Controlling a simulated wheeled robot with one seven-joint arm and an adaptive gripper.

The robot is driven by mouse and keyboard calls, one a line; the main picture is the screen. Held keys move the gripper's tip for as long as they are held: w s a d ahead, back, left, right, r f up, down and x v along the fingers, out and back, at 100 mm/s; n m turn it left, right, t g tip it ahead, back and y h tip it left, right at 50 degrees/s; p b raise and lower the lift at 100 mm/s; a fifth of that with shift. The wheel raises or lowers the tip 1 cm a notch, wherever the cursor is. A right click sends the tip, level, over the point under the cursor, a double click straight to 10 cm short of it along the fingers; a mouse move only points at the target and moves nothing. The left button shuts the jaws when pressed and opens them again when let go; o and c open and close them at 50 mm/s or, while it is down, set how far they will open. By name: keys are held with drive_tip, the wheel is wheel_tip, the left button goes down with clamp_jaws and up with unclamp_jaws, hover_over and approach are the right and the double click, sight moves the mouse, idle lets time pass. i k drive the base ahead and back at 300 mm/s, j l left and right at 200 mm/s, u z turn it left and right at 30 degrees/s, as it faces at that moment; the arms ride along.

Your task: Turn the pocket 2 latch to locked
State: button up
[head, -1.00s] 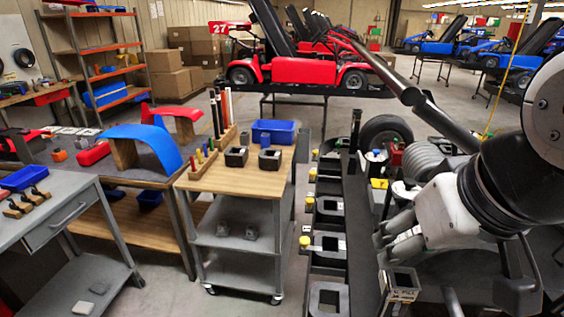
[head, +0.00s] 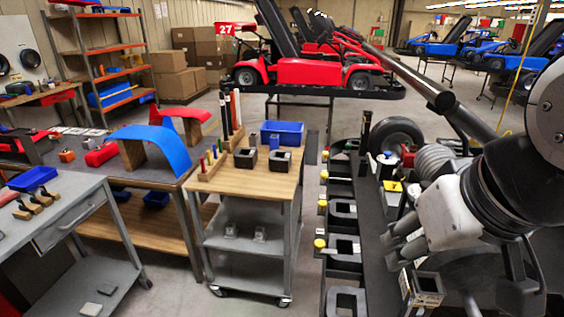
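A dark rail on the right carries a row of black pockets with square openings, such as one pocket (head: 343,240). Yellow round knobs stand along the row's left edge: one knob (head: 319,243), a farther knob (head: 322,207) and another knob (head: 323,175). I cannot read which pocket is pocket 2 or how its latch is turned. My gripper (head: 402,238), grey and white, is right of the row and apart from the yellow knobs. Its fingers point left and down. The gap between the fingertips is not clear.
A small labelled box (head: 425,291) is below my gripper. A wood-topped cart (head: 265,183) with a blue bin (head: 282,132) stands left of the rail, with a floor gap between. A red kart (head: 310,75) sits behind on a stand. A grey bench (head: 75,205) is at left.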

sight(322, 203)
drive_tip(key=i+j, duration=0.25)
drive_tip(key=j, duration=0.15)
drive_tip(key=i+j, duration=0.25)
drive_tip(key=j, duration=0.15)
drive_tip(key=i+j, duration=0.25)
drive_tip(key=j, duration=0.15)
drive_tip(key=i+j, duration=0.15)
drive_tip(key=i, duration=0.25)
drive_tip(key=i+j, duration=0.1)
drive_tip(key=i, duration=0.35)
